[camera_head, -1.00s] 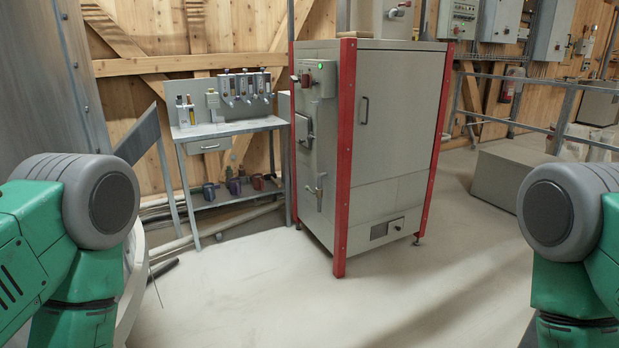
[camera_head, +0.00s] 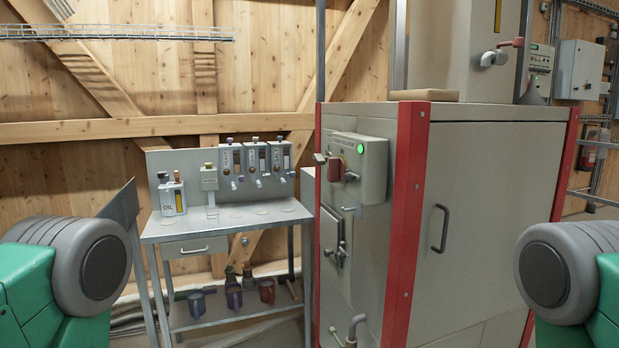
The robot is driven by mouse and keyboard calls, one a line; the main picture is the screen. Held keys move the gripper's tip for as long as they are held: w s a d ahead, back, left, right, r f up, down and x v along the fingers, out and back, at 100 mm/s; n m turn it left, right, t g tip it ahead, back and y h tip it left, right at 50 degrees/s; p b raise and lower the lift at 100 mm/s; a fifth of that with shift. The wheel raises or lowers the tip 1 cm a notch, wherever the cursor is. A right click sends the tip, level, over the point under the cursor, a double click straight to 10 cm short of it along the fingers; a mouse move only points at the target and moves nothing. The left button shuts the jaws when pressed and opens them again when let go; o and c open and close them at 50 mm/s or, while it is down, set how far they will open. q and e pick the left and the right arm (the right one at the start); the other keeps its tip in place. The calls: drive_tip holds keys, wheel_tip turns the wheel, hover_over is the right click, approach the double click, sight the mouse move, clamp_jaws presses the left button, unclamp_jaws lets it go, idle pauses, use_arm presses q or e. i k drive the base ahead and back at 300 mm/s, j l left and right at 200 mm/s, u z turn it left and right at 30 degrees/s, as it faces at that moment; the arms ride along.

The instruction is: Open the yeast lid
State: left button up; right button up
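Several small dispensers (camera_head: 255,162) hang in a row on the grey back panel of a metal workbench (camera_head: 232,224), left of centre. They have dark caps or knobs on top, upright labels and small spouts below. The labels are too small to read surely, so I cannot tell which one holds yeast. Their tops look closed, though the small size leaves this uncertain. Only green and grey parts of my two arms show at the lower left and lower right. Both grippers are outside the picture, and nothing touches the dispensers.
A bottle marked OIL (camera_head: 171,196) stands at the bench's left. A grey cabinet (camera_head: 478,215) with red corner posts (camera_head: 406,215) stands close at the right. A slanted metal plate (camera_head: 120,205) rises left of the bench.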

sight(230, 141)
drive_tip(key=i+l+u, duration=0.2)
drive_tip(key=i+u, duration=0.15)
drive_tip(key=i, duration=0.15)
drive_tip(key=i+l+u, duration=0.35)
drive_tip(key=i+j, duration=0.05)
drive_tip(key=i, duration=0.05)
